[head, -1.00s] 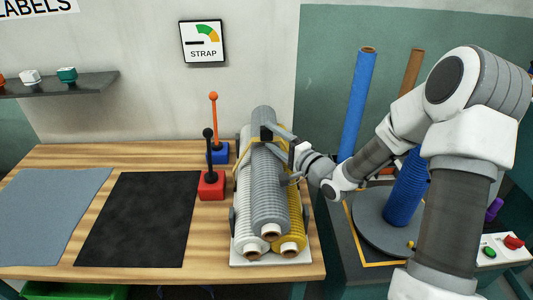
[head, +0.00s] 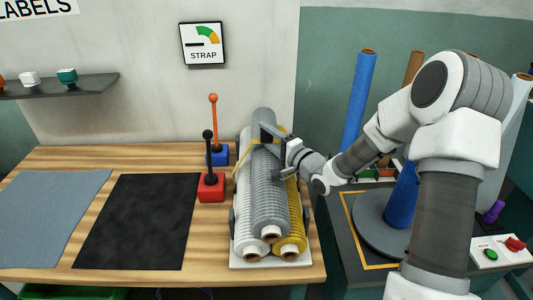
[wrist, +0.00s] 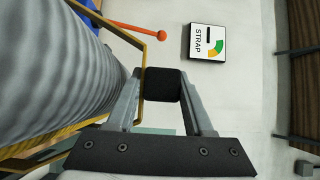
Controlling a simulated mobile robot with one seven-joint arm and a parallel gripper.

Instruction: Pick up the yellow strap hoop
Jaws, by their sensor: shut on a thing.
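My gripper (head: 268,133) is over the top of the stack, reaching in from the right. In the wrist view its black fingertips (wrist: 162,84) are together, shut where the band meets them. The fingers hide the gripped part, and the rolls hide the hoop's underside.
The stack lies on a white cradle (head: 250,262) at the bench's right end. A red-based lever (head: 211,185) and a blue-based lever (head: 217,153) stand close left. A black sheet (head: 135,222) lies further left. A turntable (head: 378,225) with a blue roll is at right.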

